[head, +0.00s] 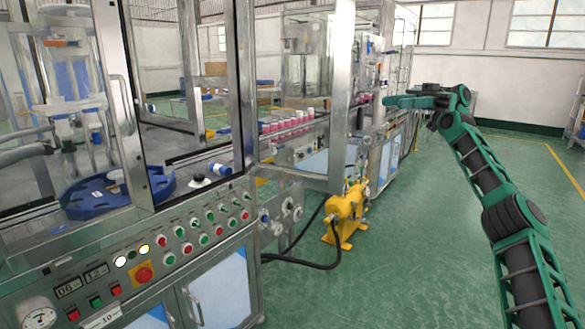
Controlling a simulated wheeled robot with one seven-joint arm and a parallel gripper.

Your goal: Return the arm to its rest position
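My arm rises from the bottom right of the head view, green and black. It bends at the top, and its end points left over the open floor. My gripper (391,101) is at that end, in front of the far part of the machine line in the picture. It is seen side-on and small, so its opening does not show clearly. I see no object in it.
A crimping machine (165,245) with a button panel fills the left. A blue-and-white can (219,169) lies on its side there. Several pink cans (290,122) stand on the line. A yellow pump (346,213) stands on the green floor (400,285), which is clear around my arm.

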